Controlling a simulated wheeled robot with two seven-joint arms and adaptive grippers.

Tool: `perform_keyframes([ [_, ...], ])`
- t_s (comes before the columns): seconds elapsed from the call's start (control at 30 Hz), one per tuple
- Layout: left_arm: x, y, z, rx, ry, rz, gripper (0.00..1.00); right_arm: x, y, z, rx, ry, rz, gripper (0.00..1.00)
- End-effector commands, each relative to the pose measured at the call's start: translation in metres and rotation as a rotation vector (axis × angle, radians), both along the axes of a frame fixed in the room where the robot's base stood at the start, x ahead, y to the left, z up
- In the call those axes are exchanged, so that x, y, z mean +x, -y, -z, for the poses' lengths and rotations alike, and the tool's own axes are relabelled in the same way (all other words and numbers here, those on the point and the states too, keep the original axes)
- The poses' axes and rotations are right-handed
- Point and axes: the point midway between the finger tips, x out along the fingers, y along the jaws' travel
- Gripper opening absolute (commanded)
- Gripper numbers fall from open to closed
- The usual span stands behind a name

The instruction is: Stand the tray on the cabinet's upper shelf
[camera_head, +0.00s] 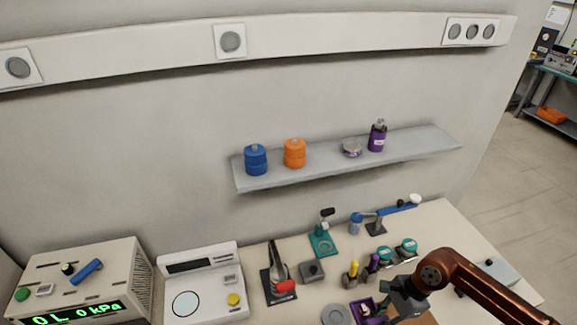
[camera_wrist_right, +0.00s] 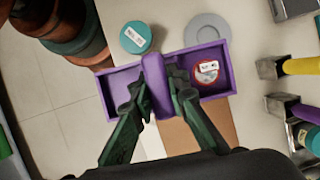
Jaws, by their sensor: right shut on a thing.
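The purple tray (camera_wrist_right: 118,88) has two compartments and a raised middle handle (camera_wrist_right: 157,80). My right gripper (camera_wrist_right: 158,90) is shut on that handle in the wrist view. A red round jar with a white label (camera_wrist_right: 206,71) sits in the right compartment; the left one looks empty. In the head view the tray (camera_head: 363,308) is at the bottom edge, partly hidden by my right gripper (camera_head: 398,298). Whether it touches the bench is unclear. No cabinet is clearly seen. My left gripper is out of view.
A grey wall shelf (camera_head: 310,174) holds blue, orange and purple containers. The bench (camera_head: 445,225) is crowded with instruments, including a teal stand (camera_head: 322,240) and a scale (camera_head: 200,285). A teal jar (camera_wrist_right: 136,37) and grey disc (camera_wrist_right: 208,27) are close to the tray.

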Motion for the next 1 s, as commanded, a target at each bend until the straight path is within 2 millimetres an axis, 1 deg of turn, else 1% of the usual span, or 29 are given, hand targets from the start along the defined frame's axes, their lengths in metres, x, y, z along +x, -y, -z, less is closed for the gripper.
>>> perform_keyframes([
  [0.03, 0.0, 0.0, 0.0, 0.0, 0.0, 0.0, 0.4, 0.004, -0.005, -0.003, 0.002, 0.006, -0.085, 0.0],
  [0.33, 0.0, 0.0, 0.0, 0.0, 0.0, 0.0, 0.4, 0.01, -0.023, -0.01, 0.0, 0.005, -0.611, 0.0],
  [0.6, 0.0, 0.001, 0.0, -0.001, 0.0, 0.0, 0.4, 0.017, -0.034, -0.022, -0.003, 0.004, -1.07, 0.0],
  [0.7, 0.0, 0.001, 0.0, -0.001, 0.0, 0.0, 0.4, 0.019, -0.036, -0.027, -0.002, 0.003, -1.197, 0.0],
  [0.8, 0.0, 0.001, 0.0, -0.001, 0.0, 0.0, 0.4, 0.021, -0.037, -0.03, -0.001, 0.003, -1.288, 0.0],
  [1.0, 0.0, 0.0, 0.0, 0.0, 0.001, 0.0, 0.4, 0.021, -0.038, -0.032, 0.003, 0.002, -1.363, 0.0],
])
